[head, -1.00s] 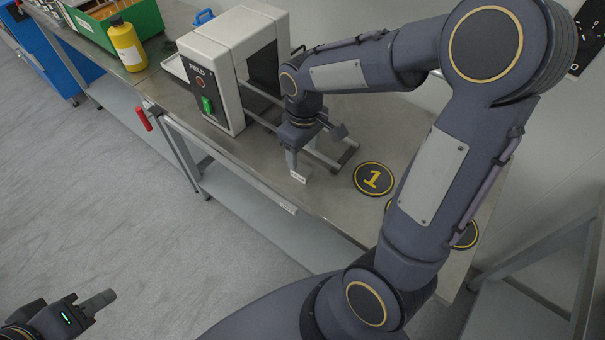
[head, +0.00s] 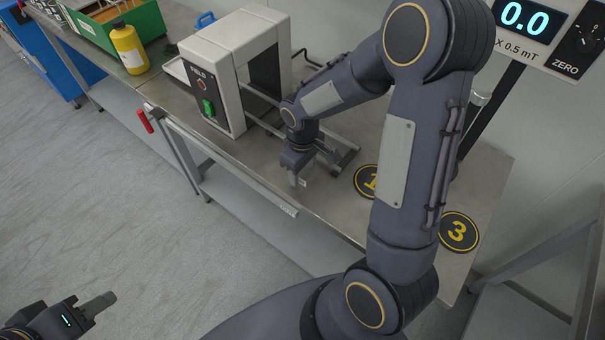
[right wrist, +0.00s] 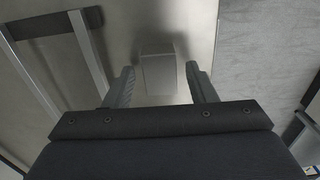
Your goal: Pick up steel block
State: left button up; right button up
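The steel block (right wrist: 158,74) is a small grey block on the bench top. In the right wrist view it lies between the two fingers of my right gripper (right wrist: 160,86), with a gap on each side. In the head view only a small pale part of the block (head: 303,182) shows beside the fingertips of my right gripper (head: 296,180), low at the bench. The right gripper is open around the block. My left gripper (head: 97,304) is at the lower left, away from the bench; its finger opening is not clear.
A white FIELD machine (head: 226,80) with metal rails stands behind the gripper. Round pads marked 1 (head: 366,181) and 3 (head: 458,232) lie to the right. A yellow bottle (head: 128,48) and a green bin (head: 135,22) stand at the far left. A 0.0 display (head: 525,18) is upper right.

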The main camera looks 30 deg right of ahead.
grip_shut()
jog(key=shift+r, duration=0.1)
